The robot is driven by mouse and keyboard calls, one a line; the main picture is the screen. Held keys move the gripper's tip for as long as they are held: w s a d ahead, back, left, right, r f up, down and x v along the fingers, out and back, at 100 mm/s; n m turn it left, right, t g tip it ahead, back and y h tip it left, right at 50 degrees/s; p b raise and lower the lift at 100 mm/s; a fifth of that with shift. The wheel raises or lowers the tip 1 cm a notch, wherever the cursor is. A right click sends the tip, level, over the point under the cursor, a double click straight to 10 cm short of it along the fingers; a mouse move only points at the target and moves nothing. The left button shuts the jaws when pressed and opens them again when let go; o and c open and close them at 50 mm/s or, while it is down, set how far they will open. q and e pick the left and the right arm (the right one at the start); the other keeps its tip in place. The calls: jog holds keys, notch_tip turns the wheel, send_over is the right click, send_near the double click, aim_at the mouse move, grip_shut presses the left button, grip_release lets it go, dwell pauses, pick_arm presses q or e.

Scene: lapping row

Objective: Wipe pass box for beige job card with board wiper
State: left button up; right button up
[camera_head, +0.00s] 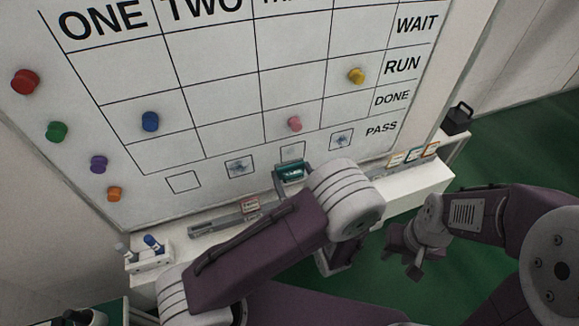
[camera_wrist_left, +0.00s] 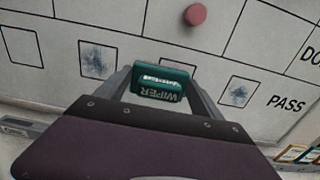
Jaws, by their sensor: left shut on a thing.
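My left gripper (camera_wrist_left: 160,97) is shut on the teal board wiper (camera_wrist_left: 163,80), which also shows in the head view (camera_head: 290,172). The wiper is at the bottom row of the whiteboard, over the lower part of the third pass box (camera_head: 292,150). I cannot tell whether it touches the board. The second pass box (camera_head: 239,167) and the fourth pass box (camera_head: 341,140) hold dark blue smudges. The first pass box (camera_head: 183,181) looks clean. My right gripper (camera_head: 400,264) is open and empty, away from the board. I cannot tell which card is beige.
Cards stand on the ledge (camera_head: 428,180) at the right, and a small card (camera_head: 250,206) is on the tray below the board. A pen holder (camera_head: 150,260) is at the left, a black container (camera_head: 457,119) at the right. Coloured magnets, including a pink magnet (camera_head: 294,124), sit on the board.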

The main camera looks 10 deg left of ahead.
pick_arm(q)
jog(key=shift+s, duration=0.15)
jog(key=shift+v, duration=1.55)
jog(key=shift+x, duration=3.7)
jog(key=shift+x, duration=0.95)
jog(key=w+d, duration=0.2)
jog(key=d, duration=0.1)
jog(key=shift+w+d+f, duration=0.1)
jog(key=shift+d, duration=0.05)
